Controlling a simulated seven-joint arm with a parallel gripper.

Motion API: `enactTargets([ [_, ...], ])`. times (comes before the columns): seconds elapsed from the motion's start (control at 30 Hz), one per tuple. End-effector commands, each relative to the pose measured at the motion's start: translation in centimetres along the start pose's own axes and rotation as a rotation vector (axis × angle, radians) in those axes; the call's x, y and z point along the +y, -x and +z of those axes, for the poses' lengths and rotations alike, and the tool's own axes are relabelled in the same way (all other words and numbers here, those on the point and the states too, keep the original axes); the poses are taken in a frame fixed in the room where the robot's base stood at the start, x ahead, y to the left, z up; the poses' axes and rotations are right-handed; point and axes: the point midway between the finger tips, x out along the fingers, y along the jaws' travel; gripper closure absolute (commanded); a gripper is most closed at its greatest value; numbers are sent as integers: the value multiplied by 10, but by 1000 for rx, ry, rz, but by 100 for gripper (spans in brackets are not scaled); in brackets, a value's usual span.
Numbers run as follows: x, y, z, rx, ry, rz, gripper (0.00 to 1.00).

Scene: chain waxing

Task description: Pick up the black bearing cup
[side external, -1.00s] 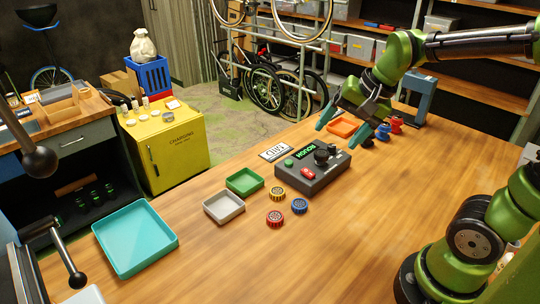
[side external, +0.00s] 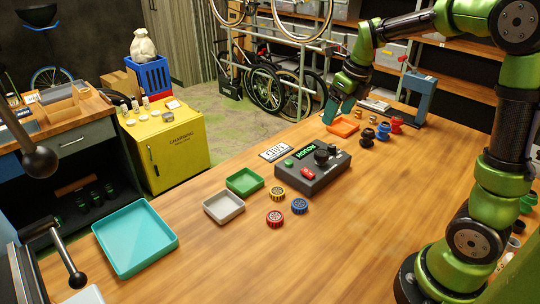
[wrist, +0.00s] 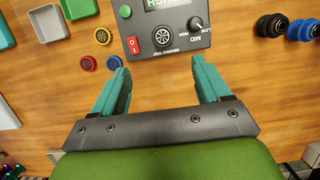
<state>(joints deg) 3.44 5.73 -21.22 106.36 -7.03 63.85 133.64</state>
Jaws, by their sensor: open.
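The black bearing cup (side external: 367,139) stands upright on the wooden table, right of the dark control box. In the wrist view the black cup (wrist: 269,25) lies at the upper right, beside the blue one. My gripper (side external: 338,110) is open and empty, raised above the table to the left of the cups in the side view. In the wrist view its teal fingers (wrist: 155,62) are spread wide with bare table between them, and the black cup is outside them to the right.
A blue cup (side external: 383,132) and a red cup (side external: 397,125) stand close beside the black one. An orange tray (side external: 343,127) lies behind, the control box (side external: 313,177) to the left. Small red, blue and yellow parts sit before the box.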

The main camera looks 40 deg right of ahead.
Motion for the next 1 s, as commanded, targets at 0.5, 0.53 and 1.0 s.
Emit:
enactTargets([
  [0.5,0,-91,-1,2,2,1,24],
  [0.53,0,-92,-1,1,3,1,24],
  [1.0,-5,-143,-5,0,3,1,24],
])
